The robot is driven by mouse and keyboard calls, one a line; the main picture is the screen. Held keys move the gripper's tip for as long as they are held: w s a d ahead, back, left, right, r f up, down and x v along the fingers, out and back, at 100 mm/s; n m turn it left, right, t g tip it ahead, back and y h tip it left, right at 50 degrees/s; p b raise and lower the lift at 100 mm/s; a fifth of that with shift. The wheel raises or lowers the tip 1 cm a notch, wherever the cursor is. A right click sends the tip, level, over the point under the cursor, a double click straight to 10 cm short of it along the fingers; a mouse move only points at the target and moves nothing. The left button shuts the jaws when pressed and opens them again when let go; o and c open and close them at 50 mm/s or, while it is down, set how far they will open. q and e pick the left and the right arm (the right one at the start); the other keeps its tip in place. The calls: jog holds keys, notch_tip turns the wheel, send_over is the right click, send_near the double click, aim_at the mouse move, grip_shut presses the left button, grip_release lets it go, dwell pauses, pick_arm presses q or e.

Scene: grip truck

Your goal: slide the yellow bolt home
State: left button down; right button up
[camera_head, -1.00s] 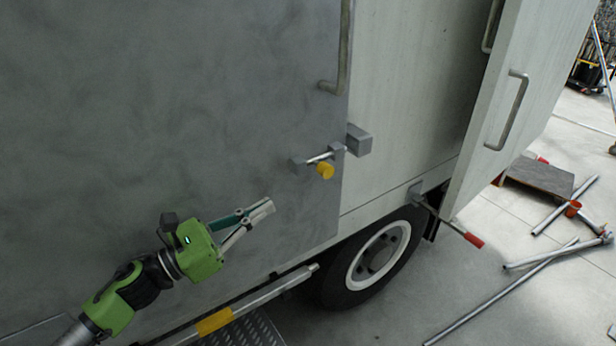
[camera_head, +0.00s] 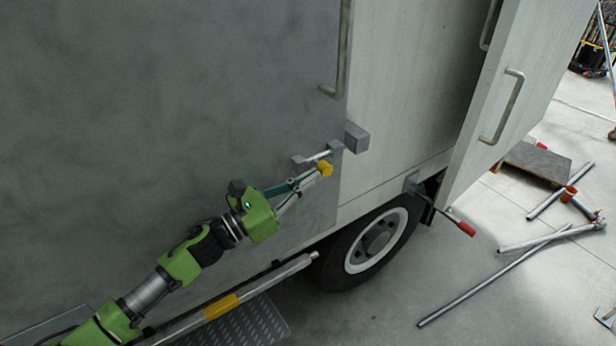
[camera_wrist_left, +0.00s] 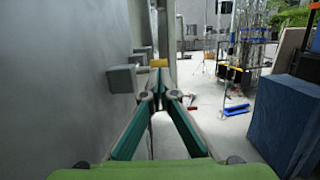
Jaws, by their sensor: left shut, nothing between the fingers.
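The yellow bolt knob (camera_head: 325,169) hangs from a silver rod (camera_head: 317,156) that runs through small grey brackets (camera_head: 336,146) on the grey door. A larger grey block (camera_head: 356,137) sits just right of the door's edge. My left gripper (camera_head: 316,174) is shut and empty, its fingertips right at the knob's left side; whether they touch it I cannot tell. In the left wrist view the knob (camera_wrist_left: 158,63) shows just beyond the fingertips (camera_wrist_left: 160,95), past a grey bracket (camera_wrist_left: 122,79). My right gripper is out of view.
A door handle (camera_head: 343,60) is above the bolt. A pale door (camera_head: 510,100) stands swung out at the right. A bar with a yellow band (camera_head: 222,306) and a wheel (camera_head: 372,245) are below. Loose pipes (camera_head: 495,275) lie on the floor.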

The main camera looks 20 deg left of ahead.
aim_at(330, 170)
pick_arm(q)
jog(key=b+x, duration=0.1)
jog(key=x, duration=0.2)
jog(key=f+b+x, duration=0.1)
jog(key=x, duration=0.1)
jog(key=shift+w+d+f+b, duration=0.1)
jog(key=shift+w+d+b, duration=0.2)
jog(key=shift+w+b, duration=0.15)
jog(key=shift+s+r, duration=0.15)
jog(key=shift+r, duration=0.05)
